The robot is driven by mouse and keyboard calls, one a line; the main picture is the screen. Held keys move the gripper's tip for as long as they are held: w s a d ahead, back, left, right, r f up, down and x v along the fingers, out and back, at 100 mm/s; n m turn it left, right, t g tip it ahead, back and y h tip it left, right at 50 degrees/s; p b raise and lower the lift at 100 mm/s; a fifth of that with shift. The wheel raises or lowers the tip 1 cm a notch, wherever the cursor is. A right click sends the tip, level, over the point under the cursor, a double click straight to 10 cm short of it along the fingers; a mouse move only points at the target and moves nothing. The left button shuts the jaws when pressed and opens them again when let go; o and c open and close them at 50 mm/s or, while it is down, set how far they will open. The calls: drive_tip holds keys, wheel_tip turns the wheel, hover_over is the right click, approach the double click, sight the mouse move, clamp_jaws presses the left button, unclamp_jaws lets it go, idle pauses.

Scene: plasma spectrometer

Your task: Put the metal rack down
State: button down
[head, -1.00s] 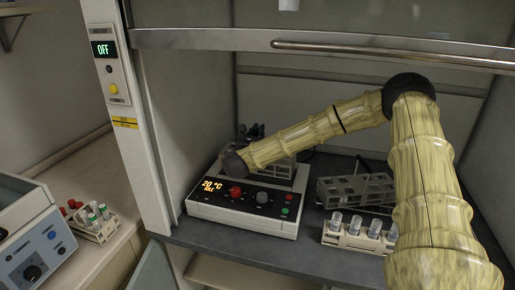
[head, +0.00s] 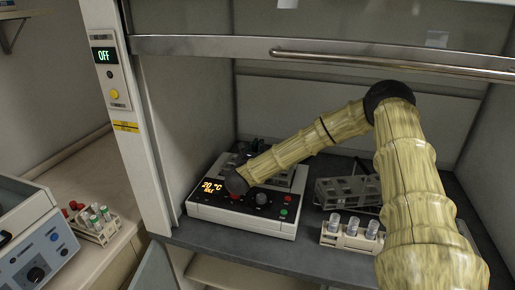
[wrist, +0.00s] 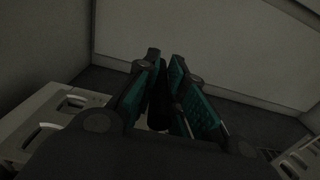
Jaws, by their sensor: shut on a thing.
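My gripper (wrist: 165,62) points toward the back wall in the wrist view. Its teal-padded fingers are shut on a dark narrow part between them, which looks like the rack's handle. Pale slotted surfaces show at the lower left and lower right of the wrist view.
A second grey rack (head: 347,190) stands right of the unit. A pale rack with clear tubes (head: 352,233) stands in front of it. The hood sash (head: 330,52) hangs above. Outside, left, are a tube rack (head: 95,226) and a blue-fronted device (head: 38,245).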

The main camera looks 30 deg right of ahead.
drive_tip(key=shift+f, duration=0.1)
drive_tip(key=c, duration=1.5)
unclamp_jaws()
drive_tip(key=shift+c, duration=0.2)
drive_tip(key=shift+r, duration=0.2)
drive_tip(key=shift+o, duration=0.2)
drive_tip(key=b+v, duration=0.5)
drive_tip(key=v, duration=0.6)
drive_tip(key=shift+s+a, duration=0.4)
